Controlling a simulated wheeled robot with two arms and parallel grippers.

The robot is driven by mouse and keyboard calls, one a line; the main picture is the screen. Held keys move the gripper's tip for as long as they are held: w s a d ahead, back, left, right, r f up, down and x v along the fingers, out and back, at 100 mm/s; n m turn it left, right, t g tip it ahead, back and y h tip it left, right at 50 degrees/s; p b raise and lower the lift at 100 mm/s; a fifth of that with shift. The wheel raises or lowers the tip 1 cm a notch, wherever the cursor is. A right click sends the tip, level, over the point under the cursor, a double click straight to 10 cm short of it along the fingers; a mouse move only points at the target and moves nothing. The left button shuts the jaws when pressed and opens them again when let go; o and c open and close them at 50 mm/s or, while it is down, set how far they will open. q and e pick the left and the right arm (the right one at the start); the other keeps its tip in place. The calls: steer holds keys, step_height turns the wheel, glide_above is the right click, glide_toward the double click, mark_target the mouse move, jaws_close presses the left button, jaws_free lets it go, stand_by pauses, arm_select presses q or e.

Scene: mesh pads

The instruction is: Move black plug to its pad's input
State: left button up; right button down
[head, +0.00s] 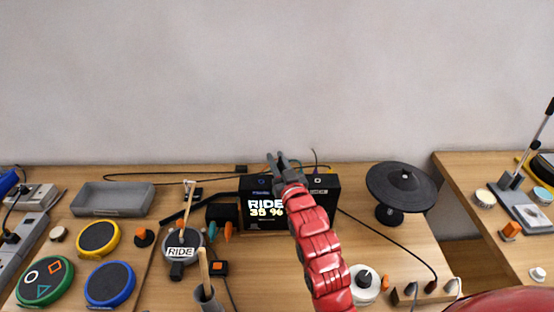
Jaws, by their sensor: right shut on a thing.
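My right gripper (278,162) reaches over the top of the dark box with the RIDE 35 % screen (262,208). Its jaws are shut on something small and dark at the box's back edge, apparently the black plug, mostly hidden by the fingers. A thin black cable (150,178) runs along the back of the table toward it. A grey pad labelled RIDE (182,252) lies left of the box. A black cymbal-like pad (402,186) stands to the right. I cannot make out an input socket. My left gripper is out of view.
Yellow (97,236), green (44,281) and blue (109,284) rimmed pads lie at the left. A grey tray (112,198) lies behind them. A cup with a stick (207,296) stands in front. A white round pad (364,283) is right of my arm.

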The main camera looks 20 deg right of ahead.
steer(key=shift+f+b, duration=0.7)
steer(key=shift+f, duration=0.55)
steer(key=c, duration=0.7)
jaws_free()
steer(key=shift+o, duration=0.2)
steer(key=shift+s+f, duration=0.1)
steer(key=shift+s, duration=0.15)
steer(key=s+p, duration=0.6)
steer(key=s, duration=1.1)
steer(key=shift+d+f, duration=0.15)
steer(key=shift+f, duration=0.05)
